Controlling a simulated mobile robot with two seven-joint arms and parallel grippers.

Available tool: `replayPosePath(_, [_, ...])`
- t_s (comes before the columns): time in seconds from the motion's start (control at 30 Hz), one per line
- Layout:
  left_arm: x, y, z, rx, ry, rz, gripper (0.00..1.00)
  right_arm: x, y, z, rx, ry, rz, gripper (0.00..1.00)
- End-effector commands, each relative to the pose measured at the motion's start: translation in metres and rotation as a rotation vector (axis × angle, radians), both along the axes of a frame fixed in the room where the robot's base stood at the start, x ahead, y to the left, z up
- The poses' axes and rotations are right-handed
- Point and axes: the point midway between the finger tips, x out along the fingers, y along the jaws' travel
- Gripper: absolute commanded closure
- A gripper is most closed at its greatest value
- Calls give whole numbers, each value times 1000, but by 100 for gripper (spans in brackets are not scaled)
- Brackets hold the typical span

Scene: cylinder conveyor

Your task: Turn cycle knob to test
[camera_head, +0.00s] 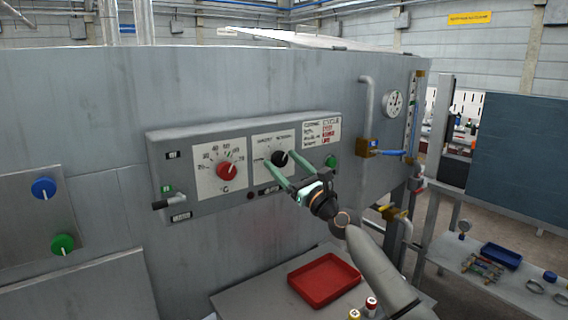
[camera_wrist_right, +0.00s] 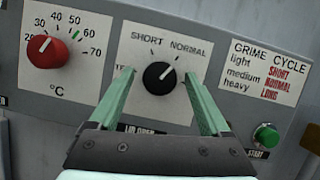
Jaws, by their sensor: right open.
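The black cycle knob (camera_head: 280,158) sits on a white dial plate on the grey control panel. In the right wrist view the knob (camera_wrist_right: 159,76) has a white pointer mark tilted up and to the right, on the NORMAL side. SHORT and NORMAL are readable above it; the labels at its sides are partly hidden by my fingers. My right gripper (camera_head: 281,160) is open, its two green fingers on either side of the knob. A gap shows between knob and fingers in the wrist view (camera_wrist_right: 158,78). My left gripper is not in view.
A red temperature knob (camera_head: 227,171) is left of the cycle dial. A green START button (camera_wrist_right: 266,135) is at the lower right. A lever handle (camera_head: 172,201) sticks out at the panel's lower left. Below are a red tray (camera_head: 324,279) and small red-and-white containers.

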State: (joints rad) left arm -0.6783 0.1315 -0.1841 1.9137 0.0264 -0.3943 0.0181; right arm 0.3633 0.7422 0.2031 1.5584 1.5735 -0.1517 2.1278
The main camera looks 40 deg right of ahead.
Motion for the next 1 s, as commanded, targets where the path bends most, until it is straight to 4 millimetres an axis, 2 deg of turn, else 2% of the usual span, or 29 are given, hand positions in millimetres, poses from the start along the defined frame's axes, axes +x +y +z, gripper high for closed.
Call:
replayPosePath(0.37, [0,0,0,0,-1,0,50,3,0,1,0,1,0,20])
replayPosePath(1.0, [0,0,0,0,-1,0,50,3,0,1,1,1,0,92])
